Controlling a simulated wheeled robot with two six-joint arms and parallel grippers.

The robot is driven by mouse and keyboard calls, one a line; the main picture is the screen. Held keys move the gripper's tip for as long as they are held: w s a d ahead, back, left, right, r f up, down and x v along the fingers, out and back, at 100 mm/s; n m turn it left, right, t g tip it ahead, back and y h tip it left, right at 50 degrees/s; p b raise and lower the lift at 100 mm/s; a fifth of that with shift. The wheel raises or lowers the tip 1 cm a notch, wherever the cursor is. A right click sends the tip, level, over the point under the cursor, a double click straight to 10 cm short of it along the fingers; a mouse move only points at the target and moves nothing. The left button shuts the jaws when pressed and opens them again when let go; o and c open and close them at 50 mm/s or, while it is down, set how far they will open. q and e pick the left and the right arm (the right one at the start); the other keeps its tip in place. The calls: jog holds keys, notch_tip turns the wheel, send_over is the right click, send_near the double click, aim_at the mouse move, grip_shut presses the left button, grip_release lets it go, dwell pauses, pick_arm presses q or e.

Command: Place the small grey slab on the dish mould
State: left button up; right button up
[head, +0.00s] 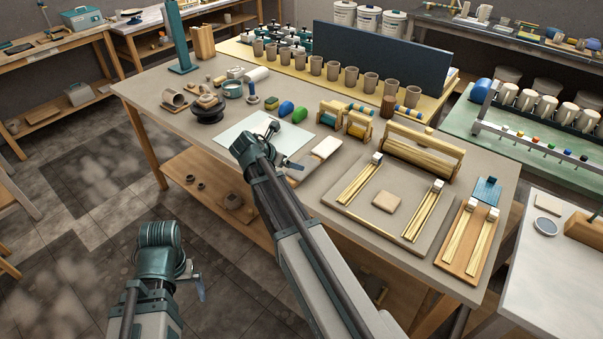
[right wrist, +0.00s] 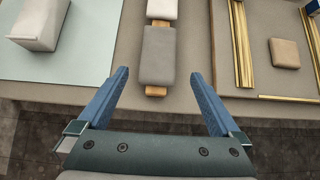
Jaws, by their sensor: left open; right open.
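A small grey slab (right wrist: 158,55) lies on a narrow wooden piece near the table's front edge. A pale block (right wrist: 40,25), possibly the dish mould, sits on a light sheet to the left; I cannot tell for sure. In the head view a beige dish-like piece (head: 208,101) rests on a dark wheel. My left gripper (head: 190,272) is open and empty, over the floor in front of the table.
A white slab (head: 326,147) lies just beyond the grey one. A beige tile (head: 386,201) lies on a board (head: 365,222) between brass strips. A wooden roller (head: 422,150), rows of cups (head: 332,68) and a dark blue panel (head: 380,62) stand behind.

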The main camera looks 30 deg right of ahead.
aim_at(294, 176)
jog(key=b+x, duration=0.1)
jog(key=x, duration=0.2)
jog(key=shift+w+d+f+b, duration=0.1)
jog(key=shift+d+f+b, duration=0.1)
jog(key=shift+f+b, duration=0.2)
jog(key=shift+w+d+f, duration=0.1)
jog(key=shift+d+f, duration=0.05)
jog(key=shift+d, duration=0.1)
pick_arm(q)
notch_tip(294, 176, down, 3)
jog(key=shift+f, duration=0.1)
pick_arm(e)
jog(key=b+x, duration=0.4)
jog(key=x, duration=0.1)
jog(key=shift+w+f, duration=0.1)
pick_arm(q)
notch_tip(294, 176, down, 4)
jog(key=shift+r, duration=0.25)
pick_arm(e)
jog(key=c, duration=1.3)
jog(key=shift+o, duration=0.2)
